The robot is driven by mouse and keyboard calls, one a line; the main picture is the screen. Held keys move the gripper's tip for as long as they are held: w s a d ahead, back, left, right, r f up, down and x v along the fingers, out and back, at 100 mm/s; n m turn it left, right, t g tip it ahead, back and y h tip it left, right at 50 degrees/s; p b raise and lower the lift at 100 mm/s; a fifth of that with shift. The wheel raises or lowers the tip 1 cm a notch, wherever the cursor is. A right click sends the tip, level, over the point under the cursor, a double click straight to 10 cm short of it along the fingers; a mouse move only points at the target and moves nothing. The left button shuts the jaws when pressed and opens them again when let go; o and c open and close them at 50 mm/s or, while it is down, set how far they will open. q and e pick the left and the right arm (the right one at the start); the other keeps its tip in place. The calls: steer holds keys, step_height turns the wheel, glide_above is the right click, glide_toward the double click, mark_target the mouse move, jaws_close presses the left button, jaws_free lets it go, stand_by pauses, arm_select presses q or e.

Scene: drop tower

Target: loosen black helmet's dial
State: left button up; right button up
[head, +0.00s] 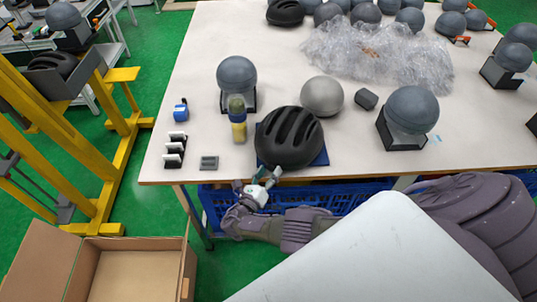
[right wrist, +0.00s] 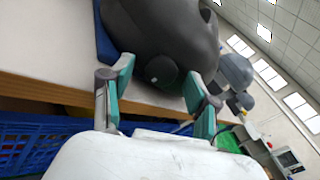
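The black helmet (head: 289,137) with long vents sits on a blue mat (head: 321,159) at the table's front edge. It also fills the upper middle of the right wrist view (right wrist: 178,30). Its round dark dial (right wrist: 162,70) shows on the helmet's lower rim. My right gripper (head: 266,178) is at the table's front edge, just in front of the helmet. In the right wrist view its two green-padded fingers (right wrist: 160,75) are spread apart, with the dial appearing between their tips. Neither finger clearly touches the dial. The left gripper is not in view.
The table (head: 203,90) also holds grey headforms, a yellow-and-dark bottle (head: 238,124), a blue item (head: 181,112) and a small grey device (head: 209,163). A blue crate (head: 215,205) stands under the front edge. An open cardboard box (head: 130,275) is at lower left.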

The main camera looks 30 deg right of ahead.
steer(key=v, duration=1.2)
stand_by(0.3)
